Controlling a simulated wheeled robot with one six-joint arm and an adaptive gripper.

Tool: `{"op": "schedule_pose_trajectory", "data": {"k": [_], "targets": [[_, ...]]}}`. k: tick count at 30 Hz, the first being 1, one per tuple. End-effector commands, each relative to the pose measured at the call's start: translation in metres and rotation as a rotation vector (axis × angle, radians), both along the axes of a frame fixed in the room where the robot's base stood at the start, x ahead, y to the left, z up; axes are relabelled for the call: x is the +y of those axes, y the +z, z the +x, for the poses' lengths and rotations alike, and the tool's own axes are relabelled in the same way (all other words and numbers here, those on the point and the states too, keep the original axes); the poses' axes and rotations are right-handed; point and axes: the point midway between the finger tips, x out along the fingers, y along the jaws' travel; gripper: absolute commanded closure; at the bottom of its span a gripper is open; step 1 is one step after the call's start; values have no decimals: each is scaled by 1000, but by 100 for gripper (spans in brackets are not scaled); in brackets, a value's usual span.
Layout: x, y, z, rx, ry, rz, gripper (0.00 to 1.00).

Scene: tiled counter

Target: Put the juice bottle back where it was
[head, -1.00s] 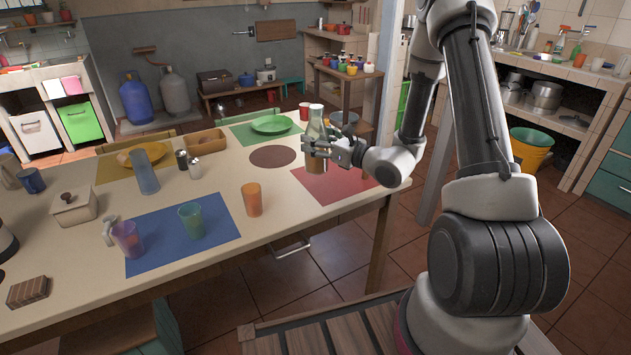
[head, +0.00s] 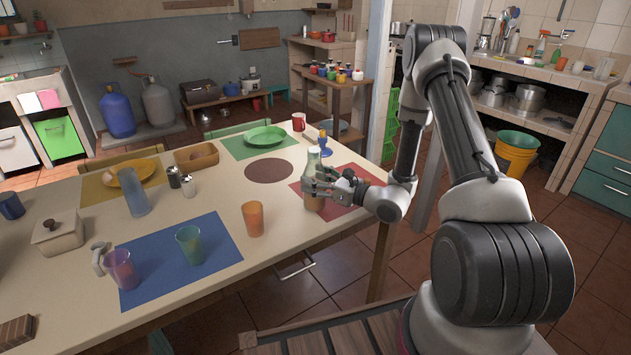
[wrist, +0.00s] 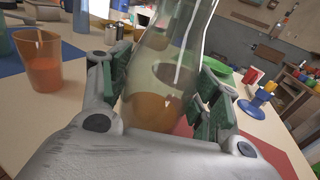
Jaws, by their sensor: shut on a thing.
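The juice bottle (head: 314,163) is clear glass with orange juice low inside. It is upright at the left part of the red mat (head: 345,208) in the head view. My gripper (head: 310,186) is shut around its body from the right. In the wrist view the bottle (wrist: 160,75) stands between the two fingers, with a finger on each side. Its base is hidden by my gripper there, and I cannot tell whether it touches the mat or hangs just above it.
An orange cup (head: 253,219) stands left of the bottle. A round brown mat (head: 268,170) and green plate (head: 264,137) lie beyond. Bare tabletop lies between the orange cup and the red mat.

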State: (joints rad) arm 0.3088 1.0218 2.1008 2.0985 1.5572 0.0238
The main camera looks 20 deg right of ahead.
Motion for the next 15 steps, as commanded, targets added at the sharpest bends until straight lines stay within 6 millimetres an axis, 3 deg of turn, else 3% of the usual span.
{"op": "schedule_pose_trajectory", "data": {"k": [12, 13, 15], "targets": [[0, -6, 0, -1, 0, 1, 79], [0, -7, 0, 0, 0, 0, 34], [0, -7, 0, 0, 0, 0, 21]]}}
